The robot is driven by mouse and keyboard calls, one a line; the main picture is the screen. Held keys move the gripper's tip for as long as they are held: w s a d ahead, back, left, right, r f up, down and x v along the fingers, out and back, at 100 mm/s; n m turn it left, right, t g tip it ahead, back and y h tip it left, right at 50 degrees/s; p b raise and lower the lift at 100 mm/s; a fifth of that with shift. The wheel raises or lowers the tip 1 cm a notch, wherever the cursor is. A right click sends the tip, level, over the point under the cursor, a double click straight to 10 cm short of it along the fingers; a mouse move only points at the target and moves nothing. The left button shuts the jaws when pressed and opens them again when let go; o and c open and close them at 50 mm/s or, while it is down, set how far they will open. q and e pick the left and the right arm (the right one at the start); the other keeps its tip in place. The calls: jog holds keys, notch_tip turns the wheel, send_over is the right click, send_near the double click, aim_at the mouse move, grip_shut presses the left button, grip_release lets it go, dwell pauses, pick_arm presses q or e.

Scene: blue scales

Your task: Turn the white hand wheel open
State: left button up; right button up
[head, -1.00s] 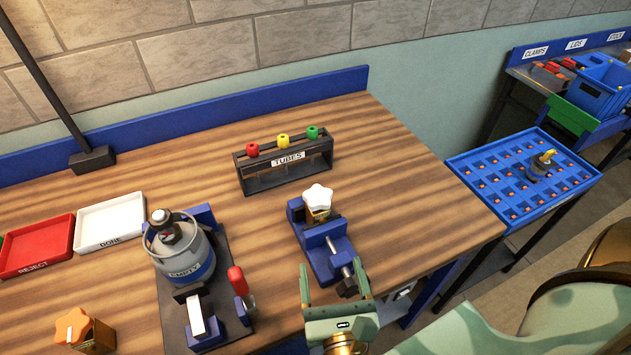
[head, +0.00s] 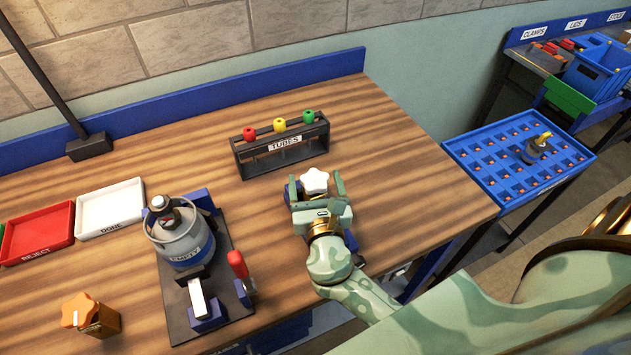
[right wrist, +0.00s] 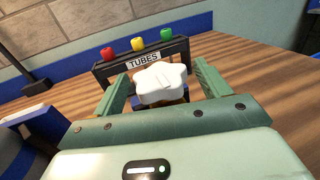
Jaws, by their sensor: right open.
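The white hand wheel (head: 315,181) is a lobed knob on top of a valve held in a blue vise (head: 350,241) on the wooden bench. My right gripper (head: 315,187) is open, with one finger on each side of the wheel. In the right wrist view the white wheel (right wrist: 161,83) shows between the two green fingers of my right gripper (right wrist: 158,88), with visible gaps at its sides. I cannot tell whether either finger touches it. The valve body is mostly hidden behind my gripper. My left gripper is not in view.
A black tube rack (head: 283,147) with red, yellow and green caps stands behind the wheel. A grey canister (head: 180,245) in a fixture with a red-handled clamp (head: 238,264) stands to the left. An orange-knobbed valve (head: 92,315) and trays (head: 110,208) are farther left.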

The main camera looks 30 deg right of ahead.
jog(key=shift+c, duration=0.2)
jog(key=c, duration=0.9)
